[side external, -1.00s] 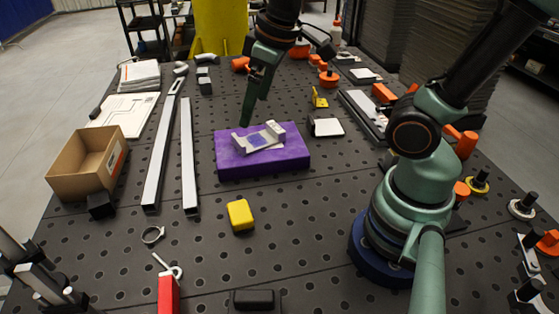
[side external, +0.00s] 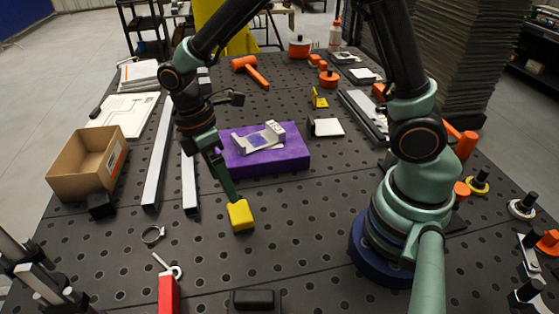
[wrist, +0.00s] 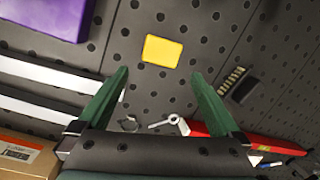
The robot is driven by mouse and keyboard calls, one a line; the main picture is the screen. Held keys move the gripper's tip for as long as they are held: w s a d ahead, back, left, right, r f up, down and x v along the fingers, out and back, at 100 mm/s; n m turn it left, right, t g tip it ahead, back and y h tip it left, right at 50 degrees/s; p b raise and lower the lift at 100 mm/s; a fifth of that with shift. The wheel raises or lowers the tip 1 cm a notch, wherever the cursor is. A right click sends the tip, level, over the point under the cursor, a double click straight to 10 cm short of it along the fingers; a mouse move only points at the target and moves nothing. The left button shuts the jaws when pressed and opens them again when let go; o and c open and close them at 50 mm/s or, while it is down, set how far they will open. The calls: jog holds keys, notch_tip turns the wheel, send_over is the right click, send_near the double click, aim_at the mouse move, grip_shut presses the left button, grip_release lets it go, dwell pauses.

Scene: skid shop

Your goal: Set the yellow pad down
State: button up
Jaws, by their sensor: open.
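The yellow pad (side external: 240,216) lies on the dark perforated table in front of the purple block. It also shows whole in the wrist view (wrist: 163,51). My gripper (side external: 230,197) points down at the pad, and in the side view its fingers overlap the pad's far edge. In the wrist view my gripper (wrist: 160,73) is open, with its two green fingers wide apart and nothing between them. There the pad appears just beyond the fingertips, roughly centred across the gap. I cannot tell how high the fingertips are above it.
The purple block (side external: 285,158) carries a grey bracket (side external: 250,138) just behind the pad. Metal bars (side external: 159,165) and a cardboard box (side external: 85,168) lie to the left. The table right of the pad is clear.

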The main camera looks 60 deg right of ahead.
aim_at(239, 211)
jog(key=f, duration=0.4)
jog(key=shift+s+d, duration=0.2)
jog(key=shift+s, duration=0.2)
jog(key=shift+s+d+f, duration=0.15)
jog(key=shift+s+f, duration=0.1)
jog(key=shift+f, duration=0.6)
jog(key=shift+s+d+f, duration=0.1)
jog(key=shift+s+f, duration=0.1)
jog(key=shift+f, duration=0.6)
jog(key=shift+s+d+f, duration=0.15)
jog(key=shift+s+f, duration=0.1)
jog(key=shift+f, duration=0.6)
jog(key=c, duration=1.2)
jog(key=shift+r, duration=0.2)
grip_shut()
notch_tip(239, 211, up, 19)
jog(key=w+d+m, duration=0.6)
jog(key=d+m, duration=0.1)
jog(key=d, duration=0.3)
notch_tip(239, 211, up, 9)
jog(key=w+m, duration=0.2)
jog(key=s+f+m, duration=0.3)
jog(key=s+f, duration=0.2)
jog(key=f, duration=0.6)
jog(key=shift+s+d+f+m+y, duration=0.15)
jog(key=shift+s+d+m+y, duration=0.05)
jog(key=shift+s+m+y, duration=0.2)
jog(key=shift+w, duration=0.1)
